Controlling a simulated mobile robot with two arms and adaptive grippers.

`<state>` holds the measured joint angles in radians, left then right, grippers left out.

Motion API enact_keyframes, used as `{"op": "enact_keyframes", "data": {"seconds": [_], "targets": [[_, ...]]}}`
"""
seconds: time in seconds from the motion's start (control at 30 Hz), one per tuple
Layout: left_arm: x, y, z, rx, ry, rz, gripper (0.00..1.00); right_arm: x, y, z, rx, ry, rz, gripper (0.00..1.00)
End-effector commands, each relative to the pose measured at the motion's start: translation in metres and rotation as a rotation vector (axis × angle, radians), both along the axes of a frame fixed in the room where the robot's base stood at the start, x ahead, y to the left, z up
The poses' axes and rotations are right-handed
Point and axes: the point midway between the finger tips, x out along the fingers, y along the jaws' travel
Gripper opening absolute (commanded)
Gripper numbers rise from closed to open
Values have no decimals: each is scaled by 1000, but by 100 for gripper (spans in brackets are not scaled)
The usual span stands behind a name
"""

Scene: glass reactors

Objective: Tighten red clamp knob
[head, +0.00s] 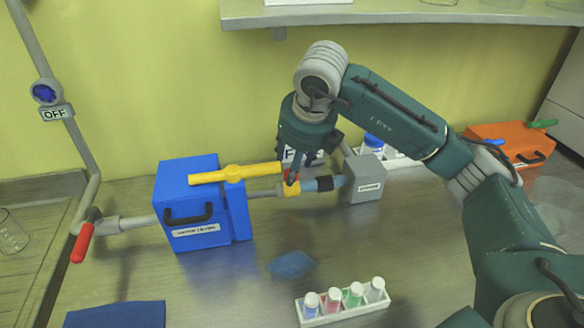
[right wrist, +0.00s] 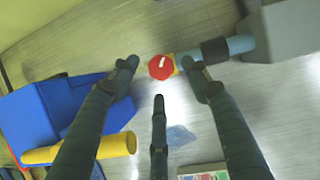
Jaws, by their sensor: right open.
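The red clamp knob (right wrist: 160,67) shows in the right wrist view as a red octagon with a white mark. It sits on a yellow clamp (head: 292,188) on the pipe between the blue box and the grey box. In the head view the knob (head: 290,175) is mostly hidden by my right gripper (head: 291,179), which comes down over it. In the right wrist view my right gripper (right wrist: 163,75) is open, its fingers on either side of the knob and apart from it. My left gripper is not in view.
A blue box (head: 195,215) with a yellow lever (head: 235,174) stands just left of the clamp. A grey box (head: 365,182) is close on the right. An orange box (head: 505,145) stands at right.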

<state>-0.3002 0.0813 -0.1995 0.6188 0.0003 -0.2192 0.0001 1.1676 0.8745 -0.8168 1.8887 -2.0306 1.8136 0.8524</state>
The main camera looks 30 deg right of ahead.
Motion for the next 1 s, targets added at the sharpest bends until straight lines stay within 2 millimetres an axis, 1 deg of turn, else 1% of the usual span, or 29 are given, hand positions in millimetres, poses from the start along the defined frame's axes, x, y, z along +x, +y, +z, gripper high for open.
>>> {"op": "enact_keyframes", "data": {"seconds": [0.03,0.2,0.3,0.43,0.53,0.67,0.9,1.0], "targets": [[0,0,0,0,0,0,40,-3,1,12,0,-6,0,47],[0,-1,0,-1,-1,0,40,-17,2,46,1,-7,1,47],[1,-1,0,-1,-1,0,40,-24,3,63,1,-7,2,47],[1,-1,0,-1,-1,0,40,-30,3,78,0,-6,0,47],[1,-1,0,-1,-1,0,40,-33,3,84,1,-5,-1,47],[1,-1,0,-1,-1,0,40,-34,3,86,1,-4,0,47],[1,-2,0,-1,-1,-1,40,-34,2,85,1,-1,4,48],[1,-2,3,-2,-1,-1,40,-35,-4,79,-2,22,47,48]]}}
